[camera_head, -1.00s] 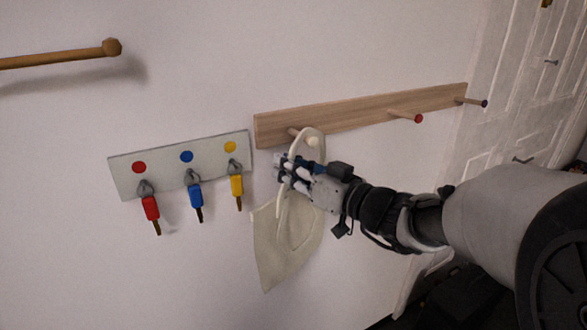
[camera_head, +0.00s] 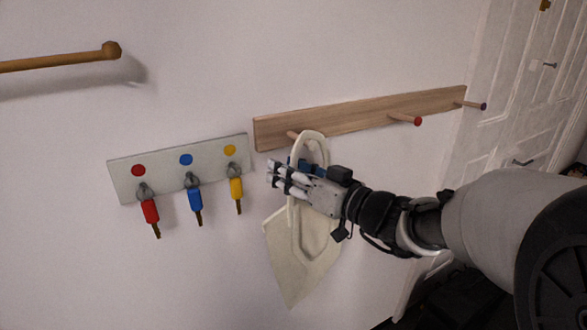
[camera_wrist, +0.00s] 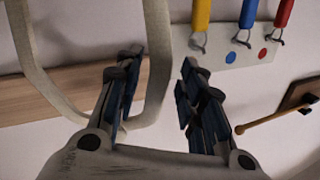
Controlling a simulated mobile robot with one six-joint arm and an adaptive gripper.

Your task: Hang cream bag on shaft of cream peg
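The cream bag (camera_head: 292,255) hangs below my gripper (camera_head: 274,174) in the head view. Its looped handle (camera_head: 323,146) rises above the fingers. The handle also shows in the wrist view (camera_wrist: 158,55), with one side running between the separated fingers (camera_wrist: 158,85). The gripper is open. The cream peg's shaft (camera_head: 292,135) juts from the wooden board and meets the handle's upper left edge. Its tip is not discernible, so I cannot tell whether the shaft passes through the loop.
The wooden board (camera_head: 350,118) also carries a red-tipped peg (camera_head: 417,120) and a dark-tipped peg (camera_head: 482,105) to the right. A white key rack (camera_head: 162,180) with red, blue and yellow keys is close on the left. A wooden rod (camera_head: 60,60) is at upper left.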

